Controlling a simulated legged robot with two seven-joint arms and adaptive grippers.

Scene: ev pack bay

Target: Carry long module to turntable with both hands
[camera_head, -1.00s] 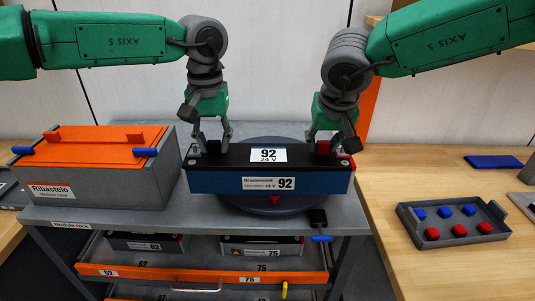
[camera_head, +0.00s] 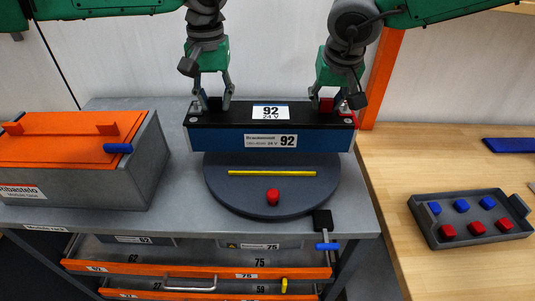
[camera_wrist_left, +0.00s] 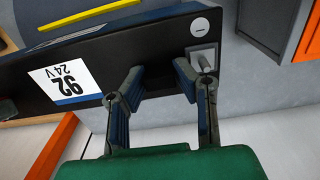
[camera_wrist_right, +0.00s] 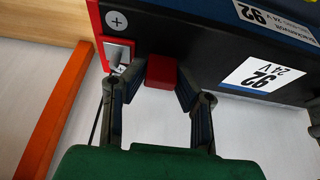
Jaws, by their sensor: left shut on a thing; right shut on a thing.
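The long module (camera_head: 270,138), black on top with a blue front labelled 92, hangs level across the back part of the round dark grey turntable (camera_head: 230,192). Whether its underside touches the disc cannot be told. My left gripper (camera_head: 214,104) is shut on the module's left end, near the minus terminal (camera_wrist_left: 203,55); its fingertips are partly hidden. My right gripper (camera_head: 335,104) is shut at the right end, its fingers around a red block (camera_wrist_right: 160,71) on the module. A yellow bar (camera_head: 272,172) and a red knob (camera_head: 272,197) show on the turntable's front half.
A grey box with an orange lid (camera_head: 60,138) stands left on the module rack. A dark lever with a blue handle (camera_head: 326,245) is at the rack's front right. A tray of red and blue pieces (camera_head: 432,239) lies on the right wooden bench. Orange-fronted drawers (camera_head: 200,268) are below.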

